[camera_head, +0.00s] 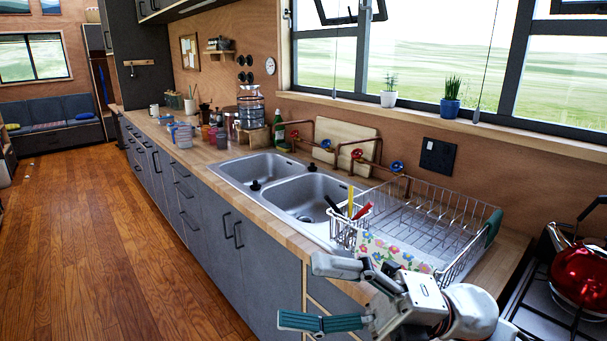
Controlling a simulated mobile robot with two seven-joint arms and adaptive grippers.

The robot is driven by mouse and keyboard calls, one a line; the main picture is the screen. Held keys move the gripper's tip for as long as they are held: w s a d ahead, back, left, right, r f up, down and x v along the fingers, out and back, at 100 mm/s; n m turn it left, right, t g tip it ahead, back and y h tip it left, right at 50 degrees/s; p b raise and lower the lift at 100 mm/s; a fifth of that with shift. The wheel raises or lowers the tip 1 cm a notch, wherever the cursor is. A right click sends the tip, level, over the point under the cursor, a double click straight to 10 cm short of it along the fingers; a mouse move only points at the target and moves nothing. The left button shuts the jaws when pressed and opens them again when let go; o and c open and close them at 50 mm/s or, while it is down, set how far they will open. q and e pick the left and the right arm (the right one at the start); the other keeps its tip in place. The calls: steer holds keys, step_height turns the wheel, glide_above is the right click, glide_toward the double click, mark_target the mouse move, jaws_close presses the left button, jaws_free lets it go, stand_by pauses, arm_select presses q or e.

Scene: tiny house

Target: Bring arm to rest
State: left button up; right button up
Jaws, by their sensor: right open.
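My right gripper (315,293) is at the bottom centre-right of the head view, in front of the counter's near edge. Its fingers point left and are spread apart, with nothing between them. One finger shows a green ribbed pad. The gripper partly covers the near end of the dish rack (425,215) and part of a floral cloth (385,250). My right arm comes in from the lower right. My left gripper is not in the view.
A wooden counter (222,155) holds a double sink (312,190), with jars and cups farther back. A red kettle (580,275) stands on the stove (540,312) at the right. Grey cabinets (205,215) run below the counter. The wooden floor (95,245) at left is clear.

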steer(key=w+d+f+m+t+h+b, duration=0.1)
steer(key=w+d+f+m+t+h, duration=0.3)
steer(key=w+f+m+t, duration=0.5)
steer(key=w+d+f+m+t+h, duration=0.35)
steer(key=f+m+t, duration=0.45)
steer(key=m+t, duration=0.45)
steer(key=s+d+f+m+g+h, duration=0.2)
steer(key=s+d+f+m+h, duration=0.1)
steer(key=f, duration=0.7)
steer(key=s+d+f+m+g+h, duration=0.2)
steer(key=s+d+f+m+h, duration=0.2)
steer(key=f, duration=0.5)
steer(key=s+d+f+m+g+h+b, duration=0.1)
steer(key=f+m, duration=0.4)
steer(key=f, duration=0.5)
steer(key=shift+s+d+f+g+h, duration=0.35)
steer(key=shift+s+d+g+h, duration=0.2)
steer(key=shift+s+d+h, duration=0.65)
steer(key=s+f, duration=0.2)
steer(key=s+d+f+m+g, duration=0.1)
steer(key=s+f, duration=0.1)
steer(key=s+f+m+g+h, duration=0.1)
steer(key=s+f, duration=0.1)
steer(key=shift+s+d+f, duration=0.25)
steer(key=shift+s+f, duration=0.1)
steer(key=shift+f, duration=0.05)
steer(key=c, duration=0.5)
